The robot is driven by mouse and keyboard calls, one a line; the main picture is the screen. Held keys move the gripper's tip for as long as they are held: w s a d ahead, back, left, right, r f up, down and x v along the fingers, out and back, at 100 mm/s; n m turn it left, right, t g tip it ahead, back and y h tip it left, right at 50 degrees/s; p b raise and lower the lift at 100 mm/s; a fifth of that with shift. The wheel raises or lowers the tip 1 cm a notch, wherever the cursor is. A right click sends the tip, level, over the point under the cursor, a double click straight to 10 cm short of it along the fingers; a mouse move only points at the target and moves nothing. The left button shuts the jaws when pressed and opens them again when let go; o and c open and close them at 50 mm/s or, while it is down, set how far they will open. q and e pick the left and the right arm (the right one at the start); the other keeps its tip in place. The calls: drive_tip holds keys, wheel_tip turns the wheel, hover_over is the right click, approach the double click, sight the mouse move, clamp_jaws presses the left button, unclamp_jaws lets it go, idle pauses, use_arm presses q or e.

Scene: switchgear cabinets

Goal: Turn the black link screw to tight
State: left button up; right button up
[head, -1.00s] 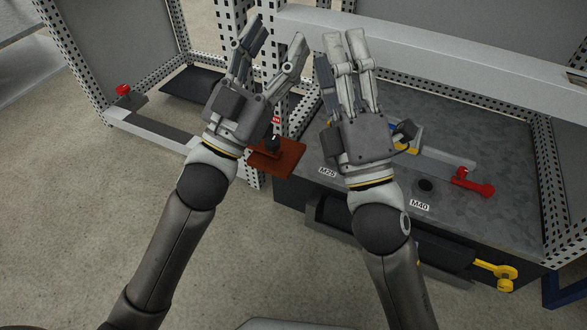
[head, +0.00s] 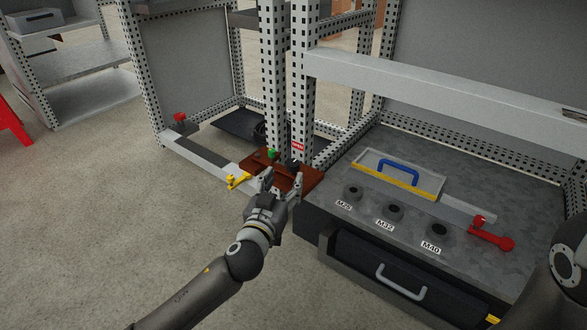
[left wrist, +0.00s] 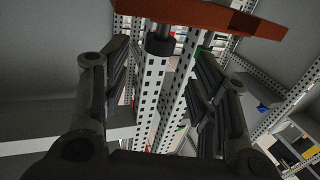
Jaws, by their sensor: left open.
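The red-brown link plate (head: 312,177) sits at the foot of the perforated posts. The black link screw (head: 294,164) appears as a small dark shape on it, partly hidden by my fingers. A green knob (head: 271,153) stands on the plate to its left. My left gripper (head: 283,179) is open at the plate's front edge, its fingers spread. In the left wrist view the plate (left wrist: 215,14) crosses the top, and a black round piece with a metal shaft (left wrist: 160,46) shows between the open fingers (left wrist: 160,85), apart from both. My right gripper is out of view.
A yellow handle (head: 237,181) juts out left of the plate. To the right, a grey bench (head: 465,255) bears black sockets marked M25, M32 and M40, a tray with a blue handle (head: 399,170) and a red lever (head: 491,238). Perforated posts (head: 303,90) rise behind the plate.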

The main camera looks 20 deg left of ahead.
sight(290, 168)
use_arm(q)
drive_tip(key=shift+w+b, duration=1.6)
drive_tip(key=shift+w, duration=2.3)
drive_tip(key=c, duration=1)
drive_tip(key=shift+c, duration=0.2)
